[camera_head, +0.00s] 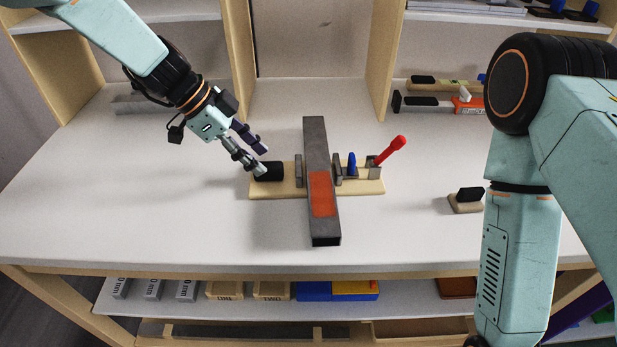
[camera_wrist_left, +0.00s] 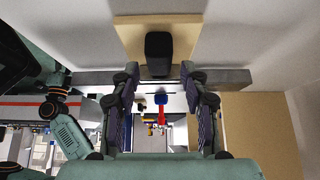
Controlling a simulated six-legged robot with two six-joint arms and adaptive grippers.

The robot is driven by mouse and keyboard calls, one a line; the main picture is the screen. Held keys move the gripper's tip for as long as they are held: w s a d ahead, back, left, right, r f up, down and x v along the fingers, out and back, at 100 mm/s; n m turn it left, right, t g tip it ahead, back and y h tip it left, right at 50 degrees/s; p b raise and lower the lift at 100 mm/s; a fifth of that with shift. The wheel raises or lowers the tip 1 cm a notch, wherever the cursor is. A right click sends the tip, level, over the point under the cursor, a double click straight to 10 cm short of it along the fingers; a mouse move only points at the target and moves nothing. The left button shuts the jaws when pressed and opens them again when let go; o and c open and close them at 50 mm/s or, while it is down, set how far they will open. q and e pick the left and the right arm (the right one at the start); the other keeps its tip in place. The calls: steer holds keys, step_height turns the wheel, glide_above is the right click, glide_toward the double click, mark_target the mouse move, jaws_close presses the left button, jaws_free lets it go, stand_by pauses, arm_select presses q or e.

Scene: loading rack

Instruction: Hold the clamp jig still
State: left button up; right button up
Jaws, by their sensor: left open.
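The clamp jig has a pale wooden base (camera_head: 374,187) lying on the white bench, with a black block (camera_head: 269,171) at its left end. Metal jaws, a blue part (camera_head: 351,164) and a red-tipped lever (camera_head: 392,150) stand at its right. A long dark grey bar (camera_head: 316,146) with an orange-red patch lies across the base between the jaws. My left gripper (camera_head: 262,160) is open at the black block, its fingertips close to it; contact is unclear. In the left wrist view, the block (camera_wrist_left: 158,52) shows ahead of the spread fingers (camera_wrist_left: 160,80). My right gripper is out of view.
A small wooden block with a black top (camera_head: 467,200) sits at the right, near my right arm. Tools, one orange (camera_head: 468,105), lie at the back right. Upright dividers stand behind; a lower shelf (camera_head: 410,298) holds several blocks. The bench's left part is clear.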

mark_target(267, 165)
arm_select(q)
steer(key=shift+d+f, duration=0.15)
steer(key=shift+f, duration=0.4)
steer(key=shift+d+f+b, duration=0.2)
steer(key=shift+b, duration=0.1)
steer(key=shift+s+d+f+b, duration=0.25)
steer(key=shift+d+f+b, duration=0.1)
steer(key=shift+d, duration=0.3)
steer(key=shift+d+f, duration=0.15)
steer(key=shift+f, duration=0.05)
steer(key=shift+w+f, duration=0.35)
steer(key=shift+f, duration=0.05)
steer(key=shift+s+d+r, duration=0.15)
steer(key=shift+s, duration=0.1)
steer(key=shift+w, duration=0.2)
steer(key=c, duration=0.5)
steer(key=shift+s, duration=0.1)
steer(key=c, duration=0.4)
steer(key=o, duration=0.4)
jaws_close()
